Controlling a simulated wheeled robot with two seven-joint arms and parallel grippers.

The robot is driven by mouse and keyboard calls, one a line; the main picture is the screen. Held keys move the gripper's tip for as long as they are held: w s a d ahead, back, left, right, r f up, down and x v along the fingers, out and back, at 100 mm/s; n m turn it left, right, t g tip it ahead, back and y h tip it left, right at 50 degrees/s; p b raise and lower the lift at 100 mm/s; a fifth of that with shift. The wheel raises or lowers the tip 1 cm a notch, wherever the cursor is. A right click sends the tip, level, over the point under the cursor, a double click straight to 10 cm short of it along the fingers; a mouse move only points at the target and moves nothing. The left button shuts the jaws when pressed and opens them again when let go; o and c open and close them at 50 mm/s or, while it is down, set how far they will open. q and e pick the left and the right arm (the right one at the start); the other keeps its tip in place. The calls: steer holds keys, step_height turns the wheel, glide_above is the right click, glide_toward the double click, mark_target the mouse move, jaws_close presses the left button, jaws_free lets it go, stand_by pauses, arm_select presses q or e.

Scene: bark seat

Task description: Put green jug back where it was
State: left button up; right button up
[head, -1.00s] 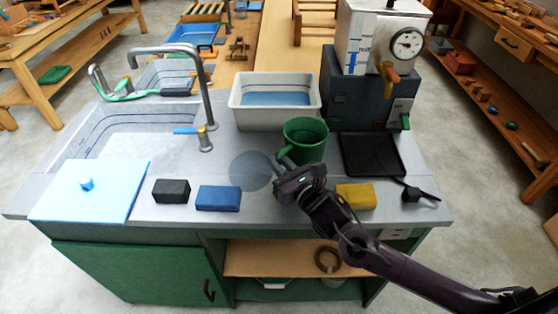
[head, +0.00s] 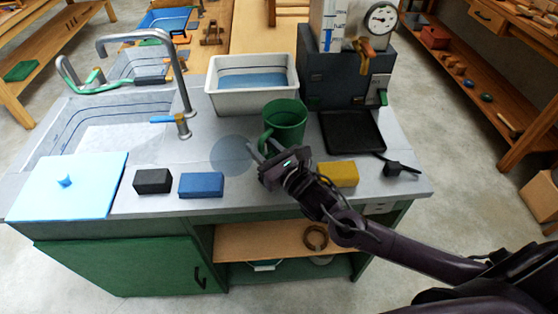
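The green jug (head: 285,122) stands upright on the grey counter, in front of the white basin, with its handle on its left side. My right gripper (head: 265,147) is just in front of the jug at the handle side. Its fingers look spread apart, with the handle close to their tips; I cannot tell whether they touch it. A round blue-grey spot (head: 229,155) lies bare on the counter left of the gripper. My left gripper is not in view.
A blue block (head: 201,185), a black block (head: 153,181) and a yellow block (head: 339,174) lie along the front. The white basin (head: 253,97) is behind the jug. A black tray (head: 351,132) and the gauge machine (head: 346,78) are on the right. The tap (head: 183,85) is left.

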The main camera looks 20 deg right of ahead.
steer(key=b+v, duration=0.1)
steer(key=v, duration=0.9)
steer(key=shift+s+d+r, duration=0.1)
steer(key=shift+s+d, duration=0.05)
steer(key=shift+s, duration=0.25)
